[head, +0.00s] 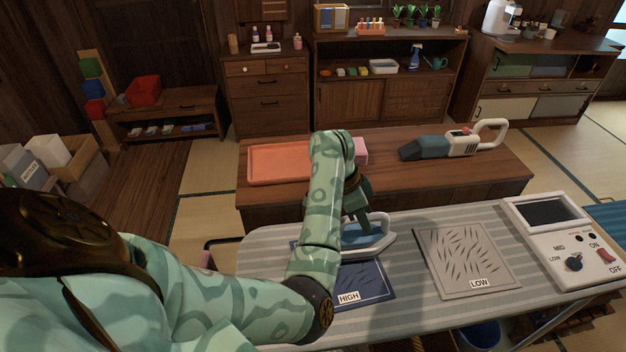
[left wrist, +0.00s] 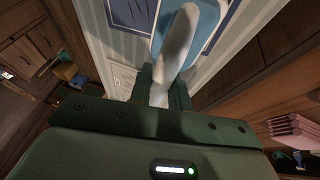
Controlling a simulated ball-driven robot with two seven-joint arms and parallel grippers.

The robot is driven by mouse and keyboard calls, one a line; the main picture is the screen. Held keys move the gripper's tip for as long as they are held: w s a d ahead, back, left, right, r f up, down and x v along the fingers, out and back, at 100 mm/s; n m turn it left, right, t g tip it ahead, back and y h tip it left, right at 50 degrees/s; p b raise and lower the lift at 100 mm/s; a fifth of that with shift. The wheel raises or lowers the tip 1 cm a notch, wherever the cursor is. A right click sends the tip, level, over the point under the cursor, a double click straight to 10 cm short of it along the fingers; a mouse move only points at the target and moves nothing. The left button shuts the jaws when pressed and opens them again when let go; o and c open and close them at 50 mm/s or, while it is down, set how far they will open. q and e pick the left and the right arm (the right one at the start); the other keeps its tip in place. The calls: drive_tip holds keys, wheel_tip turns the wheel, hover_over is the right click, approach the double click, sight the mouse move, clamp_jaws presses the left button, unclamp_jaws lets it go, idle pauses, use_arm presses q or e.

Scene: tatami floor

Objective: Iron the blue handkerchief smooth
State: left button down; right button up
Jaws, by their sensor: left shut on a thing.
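The blue handkerchief (head: 376,288), with a HIGH tag, lies on the striped ironing board (head: 400,325); a few dark crease marks show, and my arm hides much of it. The blue and white iron (head: 378,243) is at its far part; I cannot tell whether it touches the cloth. My left gripper (head: 361,222) is shut on the iron's white handle, which also shows in the left wrist view (left wrist: 178,45). A control panel (head: 556,222) with a dial (head: 574,263) and red switch (head: 605,256) stands at the board's right end. My right gripper is out of view.
A grey creased cloth (head: 468,262) tagged LOW lies right of the blue one. Behind the board, a low table (head: 400,183) holds an orange tray (head: 275,163), a pink thing (head: 361,152) and a handheld vacuum (head: 455,143). A blue bin (head: 478,335) stands below the board.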

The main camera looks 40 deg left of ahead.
use_arm(q)
drive_tip(key=shift+w+r+p, duration=0.15)
drive_tip(key=shift+r+p, duration=0.15)
drive_tip(key=shift+r, duration=0.1)
drive_tip(key=shift+p+v, duration=0.55)
drive_tip(key=shift+v, duration=0.4)
drive_tip(key=shift+d+r, duration=0.15)
drive_tip(key=shift+r, duration=0.25)
drive_tip(key=shift+d+r+p, duration=0.1)
drive_tip(key=shift+r+p, duration=0.65)
drive_tip(key=shift+p, duration=0.05)
drive_tip(key=shift+r+p, duration=0.7)
drive_tip(key=shift+r, duration=0.25)
